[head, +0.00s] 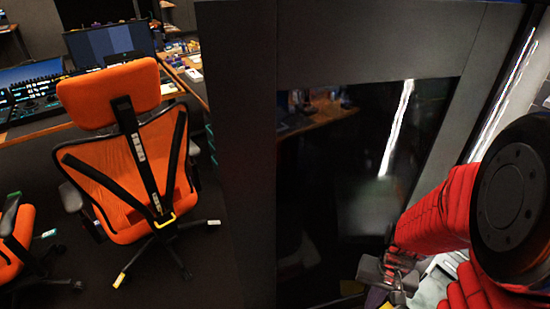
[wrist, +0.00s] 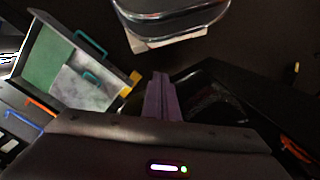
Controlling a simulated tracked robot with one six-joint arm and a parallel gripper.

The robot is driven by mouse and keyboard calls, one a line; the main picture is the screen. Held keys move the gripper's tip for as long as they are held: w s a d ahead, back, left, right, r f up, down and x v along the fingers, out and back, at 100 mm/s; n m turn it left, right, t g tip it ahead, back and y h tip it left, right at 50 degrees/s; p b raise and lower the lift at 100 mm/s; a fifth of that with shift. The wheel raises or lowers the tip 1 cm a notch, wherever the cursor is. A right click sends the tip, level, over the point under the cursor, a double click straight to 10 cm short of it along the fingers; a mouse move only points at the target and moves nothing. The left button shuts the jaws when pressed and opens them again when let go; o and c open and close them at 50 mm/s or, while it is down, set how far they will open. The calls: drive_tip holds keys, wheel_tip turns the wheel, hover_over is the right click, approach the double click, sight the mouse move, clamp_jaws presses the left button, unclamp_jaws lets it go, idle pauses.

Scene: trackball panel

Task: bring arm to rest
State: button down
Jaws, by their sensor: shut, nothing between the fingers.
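My arm, in a red padded sleeve with a black round joint, reaches in from the right edge of the head view. My gripper (head: 377,298) is partly visible at the end of it, low in that view, in front of a dark glossy panel (head: 330,220). In the wrist view my gripper (wrist: 158,82) shows as two purple fingers pressed together, pointing up the picture, with nothing between them. The lit grey body behind them fills the bottom. I cannot make out a trackball in either view.
An open box (wrist: 85,75) with green and grey faces and teal handles lies left of the fingers. A clear rounded object (wrist: 172,18) is above them. Orange chairs (head: 130,150) and a desk with monitors (head: 110,42) stand left in the head view. A grey frame (head: 370,40) surrounds the dark panel.

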drive_tip(key=a+r+n+t, duration=0.2)
drive_tip(key=a+r, duration=0.3)
drive_tip(key=r, duration=0.8)
drive_tip(key=s+a+r+n+t, duration=0.1)
drive_tip(key=a+r+t, duration=0.3)
drive_tip(key=r, duration=0.8)
drive_tip(key=shift+a+r+n+h, duration=0.3)
drive_tip(key=shift+a+r+n, duration=0.1)
drive_tip(key=shift+n, duration=0.5)
drive_tip(key=shift+d, duration=0.1)
